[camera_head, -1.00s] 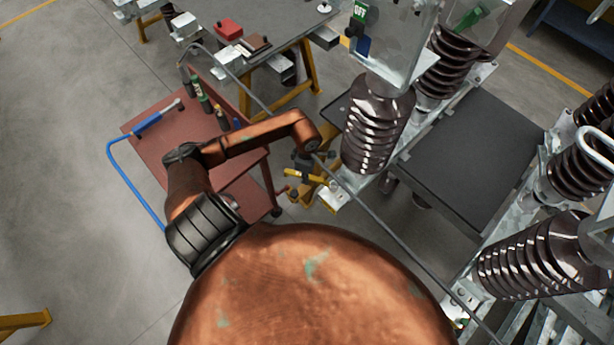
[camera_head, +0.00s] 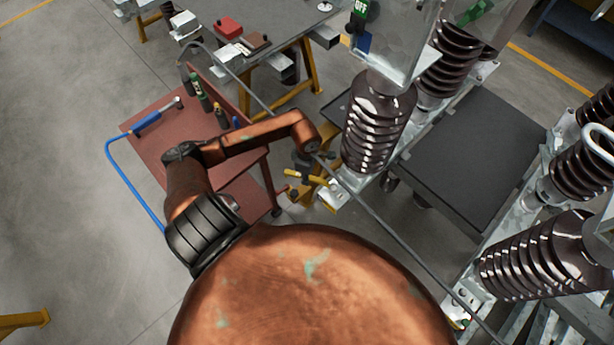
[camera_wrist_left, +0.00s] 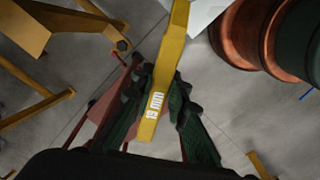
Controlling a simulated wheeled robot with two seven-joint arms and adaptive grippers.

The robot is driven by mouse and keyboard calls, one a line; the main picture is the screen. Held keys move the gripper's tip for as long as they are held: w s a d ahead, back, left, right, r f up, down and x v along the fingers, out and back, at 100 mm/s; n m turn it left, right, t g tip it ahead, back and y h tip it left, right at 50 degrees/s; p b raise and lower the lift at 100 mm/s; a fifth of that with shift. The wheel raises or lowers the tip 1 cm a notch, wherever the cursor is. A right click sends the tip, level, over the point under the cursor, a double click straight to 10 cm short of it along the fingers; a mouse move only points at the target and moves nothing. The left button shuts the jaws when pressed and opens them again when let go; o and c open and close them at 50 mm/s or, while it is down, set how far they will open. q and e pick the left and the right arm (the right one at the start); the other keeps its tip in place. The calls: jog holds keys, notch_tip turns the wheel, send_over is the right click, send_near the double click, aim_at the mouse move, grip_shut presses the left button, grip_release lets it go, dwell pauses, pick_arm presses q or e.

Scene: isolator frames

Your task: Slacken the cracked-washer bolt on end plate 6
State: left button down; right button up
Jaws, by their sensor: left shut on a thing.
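My left gripper (camera_head: 306,168) is shut on a yellow spanner (camera_head: 318,180) beside a pale metal end plate (camera_head: 335,195) at the foot of a dark ribbed insulator. In the left wrist view the spanner (camera_wrist_left: 157,105), marked "19 mm", sits between the two dark fingers of the gripper (camera_wrist_left: 162,85). Its far end runs to the top edge, next to a pale plate (camera_wrist_left: 205,12). I cannot tell whether the spanner touches a bolt. The cracked washer and the plate's number cannot be made out. My right gripper is not in view.
A red-brown trolley (camera_head: 150,150) with a blue handle carries bottles and a tool at left. A workbench (camera_head: 270,75) stands behind. Ribbed insulators (camera_head: 375,125) rise close to the right of the gripper, beside a dark flat table (camera_head: 475,160). Open floor lies at far left.

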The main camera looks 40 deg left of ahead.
pick_arm(q)
jog(key=shift+f+b, duration=0.35)
jog(key=shift+f, duration=0.1)
dwell(0.3)
jog(key=s+d+n+p, duration=0.5)
jog(key=d+n, duration=0.3)
jog(key=n, duration=0.4)
jog(key=shift+s+d+p, duration=0.4)
jog(key=shift+p, duration=0.4)
notch_tip(320, 180, up, 2)
jog(key=shift+r+p, duration=0.1)
jog(key=shift+p, duration=0.75)
